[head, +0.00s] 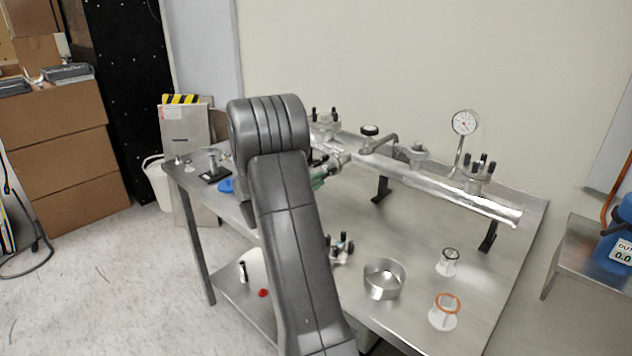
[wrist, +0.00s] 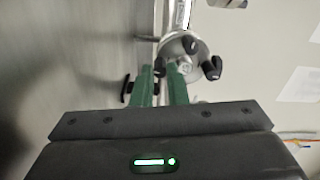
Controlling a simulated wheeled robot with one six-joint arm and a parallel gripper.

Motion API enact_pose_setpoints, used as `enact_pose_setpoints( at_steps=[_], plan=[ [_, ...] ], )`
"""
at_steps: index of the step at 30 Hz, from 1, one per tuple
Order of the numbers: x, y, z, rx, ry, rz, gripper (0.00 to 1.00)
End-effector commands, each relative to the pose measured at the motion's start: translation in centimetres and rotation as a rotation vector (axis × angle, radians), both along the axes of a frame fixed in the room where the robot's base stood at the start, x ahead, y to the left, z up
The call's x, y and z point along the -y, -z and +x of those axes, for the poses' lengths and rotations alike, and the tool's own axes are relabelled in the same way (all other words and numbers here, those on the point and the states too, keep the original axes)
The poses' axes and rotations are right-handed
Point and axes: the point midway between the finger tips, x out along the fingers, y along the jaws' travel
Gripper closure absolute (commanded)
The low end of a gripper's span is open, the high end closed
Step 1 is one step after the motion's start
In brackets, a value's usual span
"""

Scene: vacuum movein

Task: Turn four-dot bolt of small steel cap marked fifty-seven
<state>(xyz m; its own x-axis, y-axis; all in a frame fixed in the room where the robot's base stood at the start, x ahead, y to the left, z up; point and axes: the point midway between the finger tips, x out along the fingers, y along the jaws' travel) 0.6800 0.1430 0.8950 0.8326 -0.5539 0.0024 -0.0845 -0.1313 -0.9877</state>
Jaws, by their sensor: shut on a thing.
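A round steel cap (wrist: 181,47) with black-headed bolts shows at the top of the wrist view, on the end of a bright tube. In the head view my gripper (head: 319,175) is beside a steel fitting (head: 335,158) below the long pipe, partly behind my arm. No number or dot marks can be read.
The steel pipe (head: 440,187) carries a gauge (head: 464,123), a valve (head: 370,131) and other ports with black bolts (head: 480,170). On the table (head: 410,320) are a steel bowl (head: 384,280), an orange-ringed part (head: 444,308) and a small flanged part (head: 449,261).

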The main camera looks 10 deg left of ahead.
Motion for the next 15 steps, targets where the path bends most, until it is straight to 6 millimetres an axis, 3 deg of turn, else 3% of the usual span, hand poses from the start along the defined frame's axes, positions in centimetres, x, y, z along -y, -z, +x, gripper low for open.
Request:
enact_pose_setpoints(
  at_steps=[3, 4, 7, 15],
  plan=[
    [-0.04, 0.05, -0.01, -0.001, -0.001, 0.001, 1.00],
    [-0.04, 0.05, -0.01, -0.001, -0.001, 0.001, 0.81],
    [-0.03, 0.04, 0.00, -0.001, -0.001, 0.001, 0.65],
    [-0.06, 0.02, -0.07, 0.000, 0.000, 0.001, 0.65]
  ],
)
